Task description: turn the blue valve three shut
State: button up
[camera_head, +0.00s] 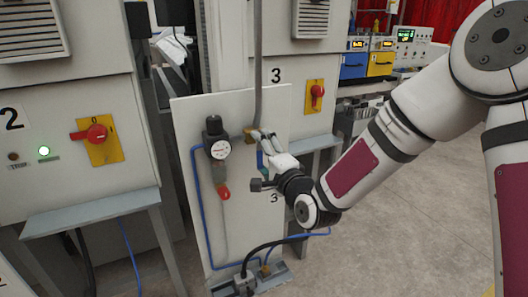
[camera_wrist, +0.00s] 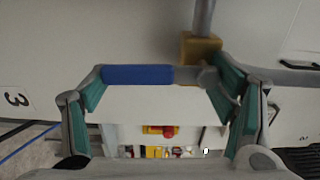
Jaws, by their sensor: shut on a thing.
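The blue valve handle (camera_wrist: 138,75) of valve three lies crosswise between my fingers in the wrist view, its blue sleeve to the left and its bare metal end to the right. A brass valve body (camera_wrist: 200,48) sits beside the metal end, with a grey pipe above it. My gripper (camera_wrist: 160,70) is shut on the handle, one finger at each end, fingers set wide. In the head view my gripper (camera_head: 262,142) is at the white panel (camera_head: 190,125), by the brass valve body (camera_head: 249,136). There the fingers mostly hide the handle.
A gauge with a black regulator (camera_head: 216,145) and a red-tipped part (camera_head: 223,193) stand left of the valve. Blue hoses run down the panel. Cabinets with red rotary switches (camera_head: 96,133) flank it, with a grey shelf (camera_head: 90,213) at left. Open floor lies at right.

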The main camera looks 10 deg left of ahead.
jog(key=shift+m, duration=0.3)
jog(key=o, duration=1.7)
jog(key=v, duration=0.7)
jog(key=shift+s, duration=0.2)
jog(key=shift+d, duration=0.1)
